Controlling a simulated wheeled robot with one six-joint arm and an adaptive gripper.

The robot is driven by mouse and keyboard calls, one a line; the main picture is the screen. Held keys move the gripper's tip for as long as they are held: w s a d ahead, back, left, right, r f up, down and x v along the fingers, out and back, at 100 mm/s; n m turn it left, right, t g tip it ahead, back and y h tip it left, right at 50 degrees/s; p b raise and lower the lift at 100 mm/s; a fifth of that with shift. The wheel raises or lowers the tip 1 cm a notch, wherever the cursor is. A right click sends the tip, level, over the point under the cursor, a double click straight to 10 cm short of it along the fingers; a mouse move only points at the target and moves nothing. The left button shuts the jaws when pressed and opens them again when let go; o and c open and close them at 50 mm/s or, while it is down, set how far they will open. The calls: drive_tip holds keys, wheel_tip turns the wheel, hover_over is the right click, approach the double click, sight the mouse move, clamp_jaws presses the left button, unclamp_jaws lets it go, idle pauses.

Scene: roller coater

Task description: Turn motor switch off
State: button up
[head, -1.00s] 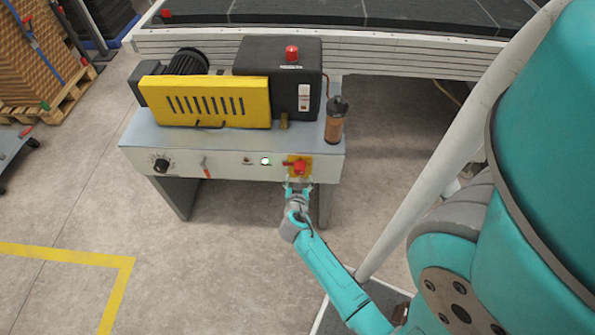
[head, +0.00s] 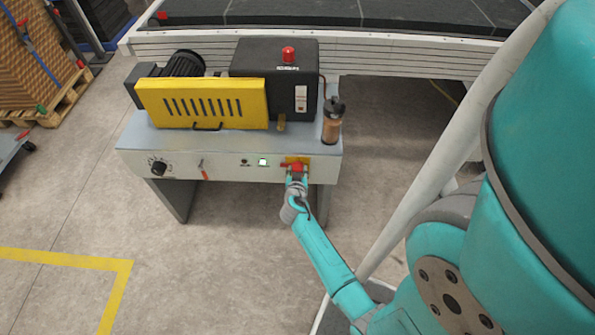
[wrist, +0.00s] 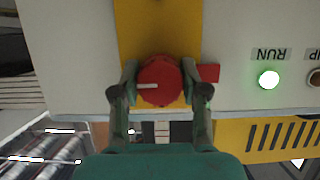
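The motor switch is a red round knob (wrist: 160,82) with a white mark, set on a yellow plate (wrist: 158,30) on the machine's front panel. In the wrist view the mark points left. My gripper (wrist: 160,88) has one finger on each side of the knob, and both seem to touch it. In the head view my gripper (head: 297,178) reaches the switch from below and partly hides it. A small red piece (wrist: 208,73) shows just right of the right finger. The RUN lamp (wrist: 268,80) glows green in the wrist view.
The grey machine table (head: 225,140) carries a yellow slotted guard (head: 205,102), a black box (head: 265,60) with a red button (head: 288,54), and a brown bottle (head: 332,125). A black dial (head: 158,167) is at the panel's left. Floor in front is clear.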

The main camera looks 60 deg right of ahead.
drive_tip(key=c, duration=0.3)
drive_tip(key=n+g, duration=0.1)
drive_tip(key=n, duration=0.1)
drive_tip(key=shift+w+n+h, duration=0.1)
drive_tip(key=shift+n+h, duration=0.2)
drive_tip(key=shift+h, duration=0.1)
drive_tip(key=n+g+h, duration=0.1)
drive_tip(key=n+g, duration=0.1)
drive_tip(key=n, duration=0.1)
drive_tip(key=n+g+h, duration=0.1)
drive_tip(key=n, duration=0.2)
drive_tip(key=shift+n+h, duration=0.3)
drive_tip(key=shift+f+n+g+h, duration=0.1)
drive_tip(key=shift+n+g+h, duration=0.3)
drive_tip(key=shift+n, duration=0.7)
drive_tip(key=shift+n+g+h, duration=0.1)
drive_tip(key=shift+n+h, duration=0.5)
drive_tip(key=shift+n, duration=0.5)
